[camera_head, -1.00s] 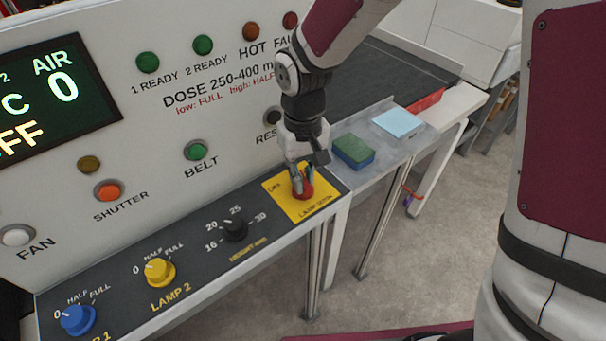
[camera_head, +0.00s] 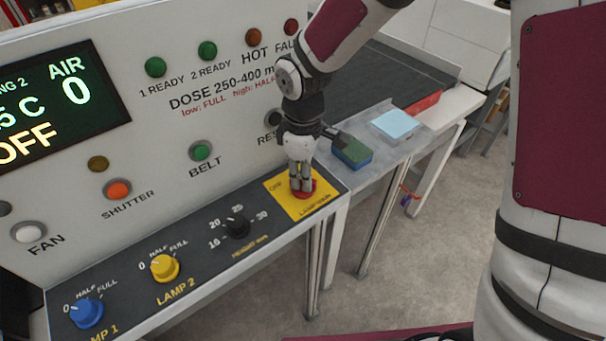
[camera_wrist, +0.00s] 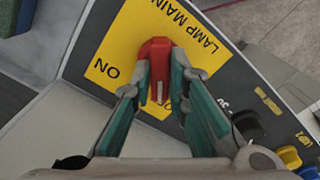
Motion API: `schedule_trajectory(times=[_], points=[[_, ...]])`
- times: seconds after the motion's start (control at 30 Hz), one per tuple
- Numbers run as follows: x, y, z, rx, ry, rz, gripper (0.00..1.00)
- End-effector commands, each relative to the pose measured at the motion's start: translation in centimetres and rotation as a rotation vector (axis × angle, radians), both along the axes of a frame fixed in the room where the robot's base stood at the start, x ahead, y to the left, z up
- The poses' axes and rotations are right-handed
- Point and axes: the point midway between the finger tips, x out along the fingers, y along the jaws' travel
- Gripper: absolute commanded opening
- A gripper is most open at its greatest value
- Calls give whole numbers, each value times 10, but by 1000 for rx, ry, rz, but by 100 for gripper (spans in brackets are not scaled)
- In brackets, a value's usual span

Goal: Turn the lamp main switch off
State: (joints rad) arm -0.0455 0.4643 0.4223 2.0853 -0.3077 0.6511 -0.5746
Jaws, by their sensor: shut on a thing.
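The lamp main switch is a red rotary knob (camera_wrist: 157,62) on a yellow plate (camera_wrist: 118,40) at the right end of the sloping control panel. In the head view the red knob (camera_head: 303,192) shows only as a rim around my fingertips. My gripper (camera_wrist: 158,88) is shut on the knob's raised red grip, one finger on each side. In the head view my gripper (camera_head: 302,188) points down onto the knob. The wrist view shows "ON" at the left of the plate; the lettering under the fingers is partly hidden.
A black height knob (camera_head: 236,226), a yellow lamp 2 knob (camera_head: 164,268) and a blue lamp 1 knob (camera_head: 87,313) sit to the left on the panel. A green-and-blue block (camera_head: 352,153) and light-blue pad (camera_head: 395,124) lie right. The display (camera_head: 60,100) reads "OFF".

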Motion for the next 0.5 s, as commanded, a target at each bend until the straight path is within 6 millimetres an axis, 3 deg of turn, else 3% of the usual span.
schedule_trajectory(times=[0.5], points=[[1, 0, 0, 0, -2, 144, 0]])
